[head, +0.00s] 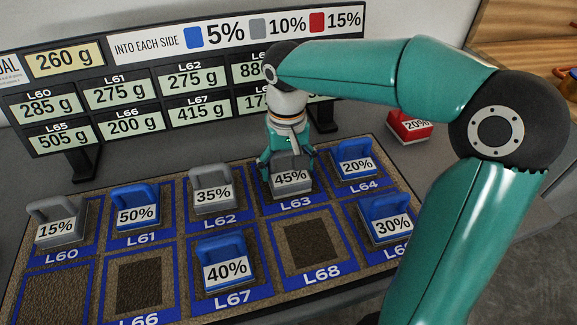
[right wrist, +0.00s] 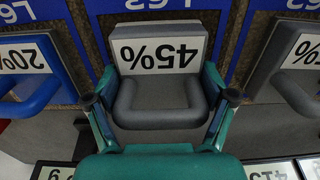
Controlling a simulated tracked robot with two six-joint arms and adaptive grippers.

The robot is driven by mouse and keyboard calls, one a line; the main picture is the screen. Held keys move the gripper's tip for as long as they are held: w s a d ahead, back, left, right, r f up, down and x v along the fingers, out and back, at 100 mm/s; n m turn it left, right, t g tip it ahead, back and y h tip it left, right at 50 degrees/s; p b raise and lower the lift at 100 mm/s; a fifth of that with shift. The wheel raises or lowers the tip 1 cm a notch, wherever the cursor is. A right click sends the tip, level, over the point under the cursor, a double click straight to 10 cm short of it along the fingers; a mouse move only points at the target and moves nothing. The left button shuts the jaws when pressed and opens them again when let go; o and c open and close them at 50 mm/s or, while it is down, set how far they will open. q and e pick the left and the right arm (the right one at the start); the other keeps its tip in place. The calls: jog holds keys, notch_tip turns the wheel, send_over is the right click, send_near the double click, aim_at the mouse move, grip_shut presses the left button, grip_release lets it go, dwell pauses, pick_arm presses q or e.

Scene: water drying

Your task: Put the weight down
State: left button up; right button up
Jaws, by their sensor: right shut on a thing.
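The grey weight marked 45% (head: 291,180) is over the L63 pad in the back row of the tray (head: 340,284). My right gripper (head: 284,160) reaches it from behind and above, shut on it. In the right wrist view the 45% weight (right wrist: 160,85) sits upright between the two fingers (right wrist: 160,100), label upside down. I cannot tell whether its base touches the pad. My left gripper is not in view.
Close beside it are a grey 35% weight (head: 213,197) on L62 and a blue 20% weight (head: 355,165) on L64. The L66 (head: 139,283) and L68 (head: 312,241) pads are empty. A red 20% weight (head: 410,125) stands behind the tray. A display board (head: 160,85) stands behind.

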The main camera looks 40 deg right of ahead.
jog(key=shift+f, duration=0.1)
jog(key=o, duration=1.6)
notch_tip(320, 180, up, 12)
jog(key=p, duration=0.3)
jog(key=shift+p, duration=0.3)
